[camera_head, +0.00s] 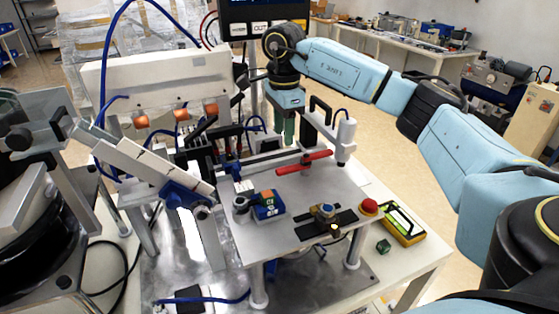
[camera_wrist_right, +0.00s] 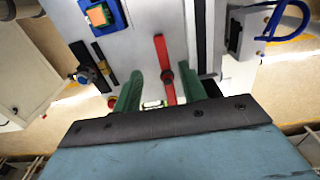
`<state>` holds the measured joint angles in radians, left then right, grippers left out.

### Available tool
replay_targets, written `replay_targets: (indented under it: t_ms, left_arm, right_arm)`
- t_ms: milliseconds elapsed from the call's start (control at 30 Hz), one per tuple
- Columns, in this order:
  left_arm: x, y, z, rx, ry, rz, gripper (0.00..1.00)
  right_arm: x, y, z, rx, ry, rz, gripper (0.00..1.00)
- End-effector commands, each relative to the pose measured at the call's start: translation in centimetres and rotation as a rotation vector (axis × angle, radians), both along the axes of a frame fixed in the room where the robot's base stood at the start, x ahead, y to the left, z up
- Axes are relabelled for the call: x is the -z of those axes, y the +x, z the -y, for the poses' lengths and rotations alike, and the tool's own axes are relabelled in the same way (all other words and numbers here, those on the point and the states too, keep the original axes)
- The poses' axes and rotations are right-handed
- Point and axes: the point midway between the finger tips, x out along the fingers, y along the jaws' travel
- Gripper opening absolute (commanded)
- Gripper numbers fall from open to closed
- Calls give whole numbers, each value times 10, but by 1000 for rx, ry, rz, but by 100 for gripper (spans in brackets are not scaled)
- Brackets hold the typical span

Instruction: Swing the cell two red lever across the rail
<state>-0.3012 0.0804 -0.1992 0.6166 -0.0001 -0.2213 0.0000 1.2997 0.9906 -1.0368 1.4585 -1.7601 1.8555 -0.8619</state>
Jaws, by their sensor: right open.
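The red lever (camera_head: 303,163) lies across the light metal plate (camera_head: 290,190), near the rail (camera_head: 262,158), with a dark pivot near its middle. In the right wrist view, the red lever (camera_wrist_right: 159,48) runs lengthwise in the picture. My right gripper (camera_head: 285,130) points down behind the lever in the head view. Its green fingers are apart and empty. In the right wrist view the lever shows in the gap between the fingers of my right gripper (camera_wrist_right: 160,80); whether it is truly between them in depth I cannot tell. My left gripper is out of view.
A white upright post (camera_head: 345,140) stands right of the lever. A blue block with coloured buttons (camera_head: 267,205), a knob on a black bar (camera_head: 326,215) and a red button (camera_head: 369,206) are in front. A sloping chute (camera_head: 150,165) is at the left.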

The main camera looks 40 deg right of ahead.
Motion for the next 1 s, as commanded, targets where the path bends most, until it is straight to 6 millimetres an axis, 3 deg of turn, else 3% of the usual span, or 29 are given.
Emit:
replay_targets:
  t_ms: [67,167,433,600,900,1000]
  left_arm:
    - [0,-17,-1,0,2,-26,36]
    - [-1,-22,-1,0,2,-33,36]
    - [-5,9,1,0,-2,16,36]
    - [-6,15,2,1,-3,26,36]
    - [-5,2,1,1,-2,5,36]
    - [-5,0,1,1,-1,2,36]
  right_arm:
    - [19,-1,0,0,0,-5,42]
    - [41,-1,0,0,1,-5,42]
    - [87,0,-1,1,2,-3,42]
    - [99,0,-1,0,2,1,42]
    - [101,0,-1,0,2,1,42]
    - [101,0,-1,0,2,1,30]
